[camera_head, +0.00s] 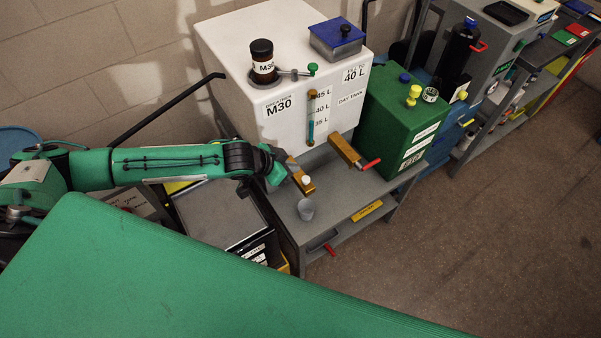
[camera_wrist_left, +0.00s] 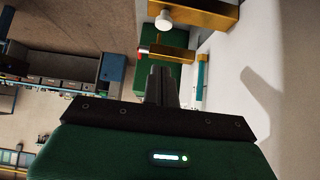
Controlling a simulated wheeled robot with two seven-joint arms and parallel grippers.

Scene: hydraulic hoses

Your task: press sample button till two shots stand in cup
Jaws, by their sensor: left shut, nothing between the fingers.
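The sample button (camera_head: 306,180) is a small white knob on the end of a brass block (camera_head: 297,171) at the front of the white M30 tank (camera_head: 240,60). A small grey cup (camera_head: 306,209) stands upright on the grey stand below the button; its contents are too small to tell. My left gripper (camera_head: 283,167) is beside the brass block, left of the button. In the left wrist view the shut, empty fingers (camera_wrist_left: 162,82) show below the white button (camera_wrist_left: 164,20), apart from it in the picture. The cup does not show there. My right gripper is out of view.
A second brass outlet (camera_head: 344,151) with a red lever (camera_head: 370,164) sits to the right. A sight glass (camera_head: 311,118) is on the tank front. Open floor lies at the right.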

